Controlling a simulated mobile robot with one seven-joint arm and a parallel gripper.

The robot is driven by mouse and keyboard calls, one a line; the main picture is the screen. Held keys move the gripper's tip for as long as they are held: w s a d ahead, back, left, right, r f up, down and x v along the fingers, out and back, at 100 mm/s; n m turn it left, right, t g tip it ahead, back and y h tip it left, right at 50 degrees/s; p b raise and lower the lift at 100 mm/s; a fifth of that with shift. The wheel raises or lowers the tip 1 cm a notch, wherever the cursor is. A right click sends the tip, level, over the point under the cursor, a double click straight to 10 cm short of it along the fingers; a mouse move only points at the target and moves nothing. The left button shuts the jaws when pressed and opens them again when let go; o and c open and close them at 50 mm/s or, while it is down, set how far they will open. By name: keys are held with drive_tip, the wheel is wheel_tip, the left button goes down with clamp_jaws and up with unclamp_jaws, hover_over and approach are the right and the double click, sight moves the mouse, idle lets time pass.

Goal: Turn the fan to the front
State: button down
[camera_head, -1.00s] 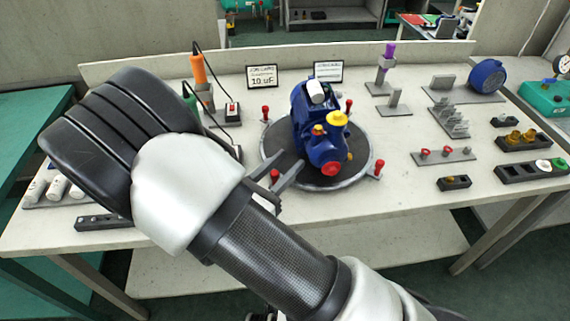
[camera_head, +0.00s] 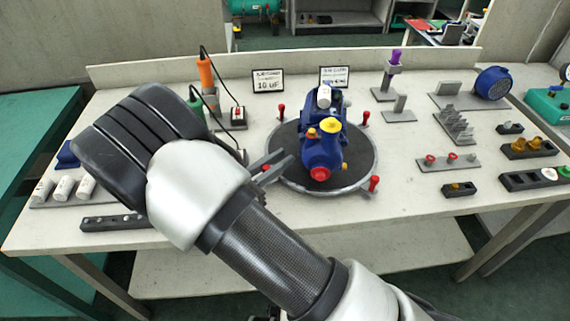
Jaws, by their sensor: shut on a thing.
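The blue pump (camera_head: 322,151) sits upright on a round dark turntable (camera_head: 359,160) with a light rim. Its red round cap (camera_head: 320,174) points towards the front, with a yellow cap (camera_head: 331,125) on top. I cannot make out a fan on it; its far end is hidden. Red pegs stand around the rim, at the back left (camera_head: 281,111), back right (camera_head: 366,117) and front right (camera_head: 374,183). My gripper (camera_head: 274,165) is at the turntable's left edge, shut on the left red peg (camera_head: 265,168), which is partly covered by the fingers.
A round blue part (camera_head: 493,83) stands on a grey base at the back right. Racks with small parts, one with red pieces (camera_head: 452,157), line the right side. An orange-handled tool (camera_head: 205,72) and two signs (camera_head: 268,80) stand behind. The table front is mostly clear.

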drive_tip(key=c, duration=1.7)
unclamp_jaws()
drive_tip(key=shift+o, duration=0.2)
drive_tip(key=shift+a, duration=0.1)
drive_tip(key=p+v, duration=0.1)
drive_tip(key=v, duration=1.6)
drive_tip(key=shift+s, duration=0.2)
